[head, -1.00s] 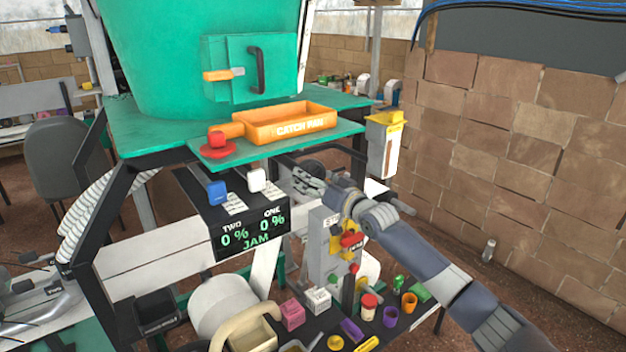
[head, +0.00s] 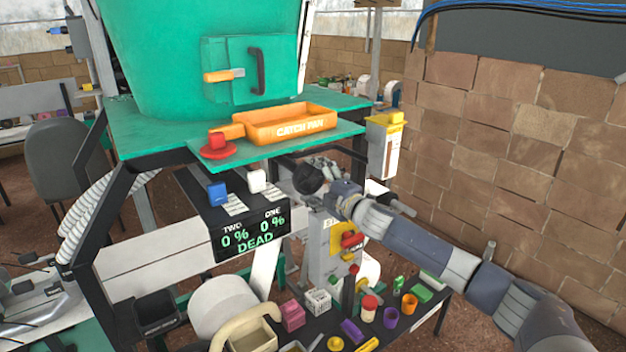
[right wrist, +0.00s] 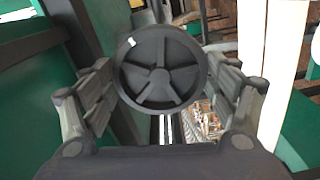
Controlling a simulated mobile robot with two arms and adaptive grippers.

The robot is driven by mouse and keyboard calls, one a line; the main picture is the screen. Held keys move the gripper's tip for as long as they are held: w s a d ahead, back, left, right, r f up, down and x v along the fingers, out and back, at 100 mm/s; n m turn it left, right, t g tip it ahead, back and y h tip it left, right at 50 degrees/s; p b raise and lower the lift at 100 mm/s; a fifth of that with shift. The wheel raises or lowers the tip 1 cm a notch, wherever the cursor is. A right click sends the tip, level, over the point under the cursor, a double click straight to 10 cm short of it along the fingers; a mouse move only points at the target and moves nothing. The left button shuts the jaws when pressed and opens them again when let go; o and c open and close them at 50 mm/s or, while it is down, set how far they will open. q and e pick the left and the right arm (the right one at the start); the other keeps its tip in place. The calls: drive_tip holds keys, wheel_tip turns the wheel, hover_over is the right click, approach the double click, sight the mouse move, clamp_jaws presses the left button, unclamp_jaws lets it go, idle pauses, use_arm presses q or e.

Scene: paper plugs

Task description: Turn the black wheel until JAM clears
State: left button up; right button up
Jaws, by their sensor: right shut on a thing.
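The black wheel (right wrist: 162,68) has spokes and a small white mark at the upper left of its rim in the right wrist view. It also shows in the head view (head: 307,180), under the green platform. My right gripper (right wrist: 160,72) is shut on the wheel, with a finger at its left and right sides. In the head view the right gripper (head: 324,175) is partly hidden by its own wrist. My left gripper is not in view.
An orange catch pan (head: 290,123) sits on the green platform above the wheel. A grey box with a red knob (head: 350,240) stands below my right wrist. A low table with cups and blocks (head: 330,318) lies in front. A brick wall (head: 510,130) is at the right.

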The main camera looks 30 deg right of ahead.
sight(312, 179)
drive_tip(key=n, duration=0.5)
drive_tip(key=shift+r, duration=0.15)
drive_tip(key=o, duration=1.1)
drive_tip(key=shift+w, duration=0.1)
drive_tip(key=shift+c, duration=0.2)
drive_tip(key=shift+f, duration=0.2)
drive_tip(key=shift+s, duration=0.4)
drive_tip(key=shift+s+d+b, duration=0.2)
drive_tip(key=shift+s+b, duration=0.3)
drive_tip(key=shift+s, duration=1.15)
drive_tip(key=shift+r, duration=0.1)
